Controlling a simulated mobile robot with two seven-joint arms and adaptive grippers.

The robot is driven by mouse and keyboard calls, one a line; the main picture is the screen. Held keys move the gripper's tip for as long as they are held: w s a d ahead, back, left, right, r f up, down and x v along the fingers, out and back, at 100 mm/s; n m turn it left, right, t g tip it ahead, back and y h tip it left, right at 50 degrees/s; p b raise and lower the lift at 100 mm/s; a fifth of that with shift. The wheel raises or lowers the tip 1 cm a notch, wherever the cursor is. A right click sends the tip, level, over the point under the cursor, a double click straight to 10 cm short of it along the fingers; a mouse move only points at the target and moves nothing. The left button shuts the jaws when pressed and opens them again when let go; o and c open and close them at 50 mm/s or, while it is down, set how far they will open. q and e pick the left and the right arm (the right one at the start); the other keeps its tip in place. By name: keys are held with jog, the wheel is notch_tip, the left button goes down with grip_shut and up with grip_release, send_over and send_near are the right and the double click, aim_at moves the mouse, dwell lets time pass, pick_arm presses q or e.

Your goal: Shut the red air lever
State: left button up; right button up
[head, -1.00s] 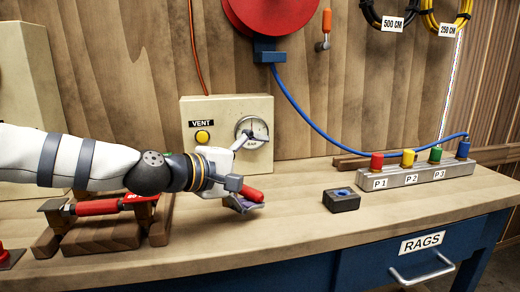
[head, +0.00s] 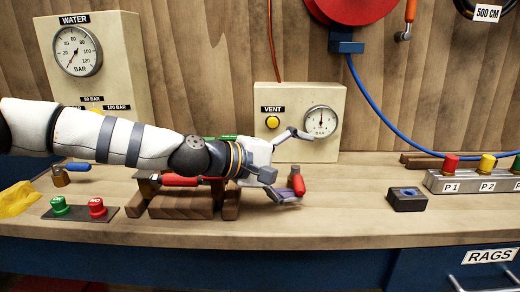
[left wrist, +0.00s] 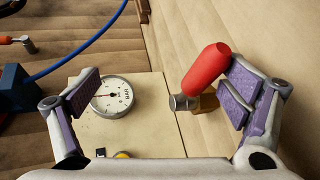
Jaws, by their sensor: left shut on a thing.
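The red air lever (head: 299,186) stands over the bench in front of the gauge box. In the left wrist view its red handle (left wrist: 207,69) rises from a metal pivot above a brass-coloured part. My left gripper (head: 292,164) is around the lever, with one finger on each side. The handle lies close against the right finger in the wrist view (left wrist: 162,98); the other finger stands well apart from it. The lever's lower end is partly hidden in the head view. My right gripper is not in view.
The vent gauge box (head: 345,100) stands behind the gripper. A wooden stand (head: 180,205) with a red handle lies under my left arm. A dark block (head: 407,201) and the port rail (head: 440,183) are to the right. Bench room between lever and block is clear.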

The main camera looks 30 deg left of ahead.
pick_arm(q)
jog(key=shift+t, duration=0.3)
jog(key=r, duration=0.2)
jog(key=a+r, duration=0.1)
jog(key=r, duration=0.1)
jog(key=shift+a+p, duration=0.15)
jog(key=shift+p, duration=0.15)
jog(key=shift+c, duration=1.3)
jog(key=shift+s+a+r+p, duration=0.25)
jog(key=shift+s+a+p, duration=0.1)
jog(key=shift+a, duration=0.2)
jog(key=shift+c, duration=0.4)
jog(key=v, duration=0.3)
jog(key=shift+s+a+f, duration=0.15)
jog(key=shift+s+a, duration=0.15)
jog(key=shift+a, duration=0.05)
jog(key=c, duration=0.4)
jog(key=shift+s+a+f+p, duration=0.65)
jog(key=shift+a+f+p, duration=0.1)
jog(key=shift+a, duration=0.1)
pick_arm(e)
jog(key=shift+t, duration=0.8)
jog(key=w+r, duration=0.3)
jog(key=r, duration=0.1)
jog(key=shift+w, duration=0.25)
pick_arm(q)
jog(key=shift+c, duration=0.5)
